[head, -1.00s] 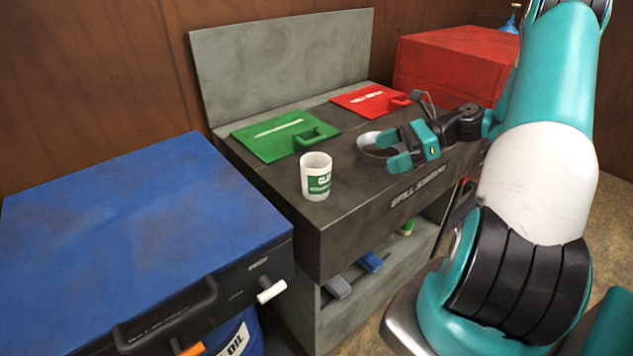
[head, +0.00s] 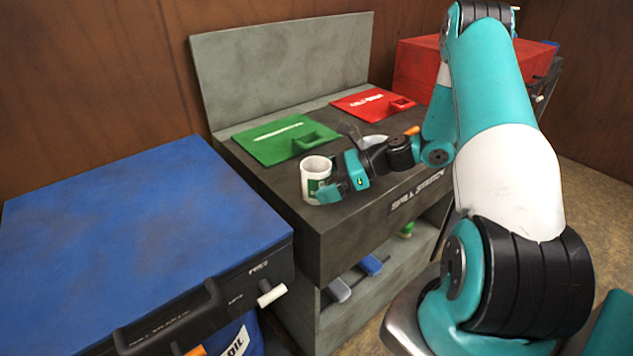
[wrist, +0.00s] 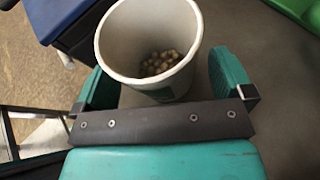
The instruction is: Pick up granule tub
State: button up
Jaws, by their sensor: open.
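The granule tub (head: 314,170) is a white cup with a green label. It stands upright near the front left of the dark spill station top. In the wrist view the tub (wrist: 150,45) is open-topped, with brown granules at its bottom. My gripper (head: 335,182) is low at the tub's right side, and its teal finger partly covers the label. In the wrist view my gripper (wrist: 165,85) is open, with one finger on each side of the tub's near part. I see no clear contact between finger and tub.
A green lid (head: 275,138) and a red lid (head: 372,103) lie on the station behind the tub. A pale round dish (head: 375,139) is partly hidden by my arm. A blue cabinet (head: 140,235) stands at left, a red box (head: 420,68) behind right.

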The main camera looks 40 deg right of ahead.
jog(key=shift+w+a+f, duration=0.1)
jog(key=shift+w+a, duration=0.05)
jog(key=shift+a, duration=0.05)
jog(key=c, duration=1)
